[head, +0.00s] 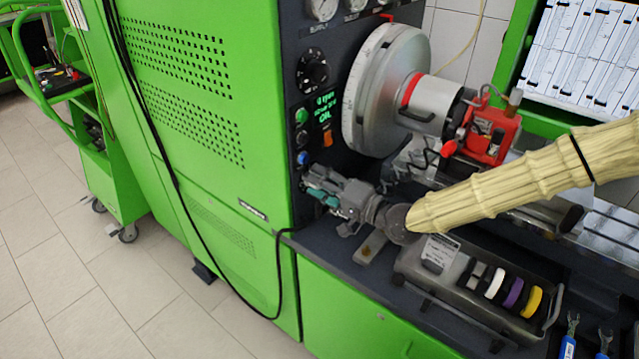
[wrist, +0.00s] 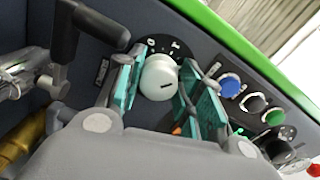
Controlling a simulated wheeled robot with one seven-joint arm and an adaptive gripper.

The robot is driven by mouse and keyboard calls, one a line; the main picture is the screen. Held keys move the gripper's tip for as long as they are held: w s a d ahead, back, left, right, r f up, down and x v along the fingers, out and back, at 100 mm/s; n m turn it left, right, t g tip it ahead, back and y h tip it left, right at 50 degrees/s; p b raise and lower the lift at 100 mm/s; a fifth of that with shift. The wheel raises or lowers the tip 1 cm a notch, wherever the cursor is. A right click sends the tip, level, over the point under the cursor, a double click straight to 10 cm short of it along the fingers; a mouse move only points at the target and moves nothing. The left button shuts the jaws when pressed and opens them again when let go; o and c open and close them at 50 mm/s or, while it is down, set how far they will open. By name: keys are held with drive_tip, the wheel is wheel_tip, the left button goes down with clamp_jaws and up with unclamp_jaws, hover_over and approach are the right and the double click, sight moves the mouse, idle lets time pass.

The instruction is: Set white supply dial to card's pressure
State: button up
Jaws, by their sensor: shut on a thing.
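The white supply dial (wrist: 158,80) is a round white knob on the dark panel, with a short dark mark on its face and a black scale plate behind it. My gripper (wrist: 163,92) has its teal pads on both sides of the dial and is shut on it. In the head view my gripper (head: 322,196) reaches the lower panel and hides the dial. A small printed card (head: 440,252) stands on the metal tray; its writing is too small to read. The scale marks near the dial are also not readable.
Beside the dial are a blue button (wrist: 230,85), a black knob (wrist: 253,103) and a green button (wrist: 273,118). A black handle (wrist: 85,30) juts out at the left. The metal tray (head: 410,262) holds several coloured rings. A large grey disc (head: 378,90) stands above my gripper.

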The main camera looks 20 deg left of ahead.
drive_tip(key=shift+m, duration=0.5)
drive_tip(key=o, duration=0.9)
drive_tip(key=shift+o, duration=0.2)
drive_tip(key=v, duration=1.2)
drive_tip(key=shift+s+f, duration=0.1)
